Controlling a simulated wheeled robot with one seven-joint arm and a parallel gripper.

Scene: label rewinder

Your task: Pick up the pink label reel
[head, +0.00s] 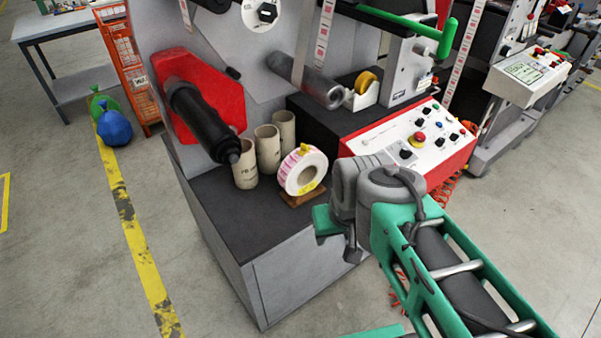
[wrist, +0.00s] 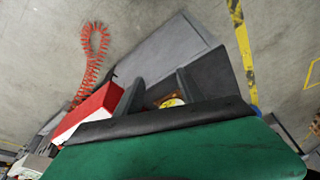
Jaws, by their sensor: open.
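In the wrist view my gripper (wrist: 158,82) is open and empty. A small part of the reel (wrist: 172,102) shows between the fingers, the rest hidden behind my gripper body.
Three cardboard cores (head: 267,148) stand left of and behind the reel. A red and white control panel (head: 410,142) is at the right. The shelf's front left part (head: 235,215) is bare.

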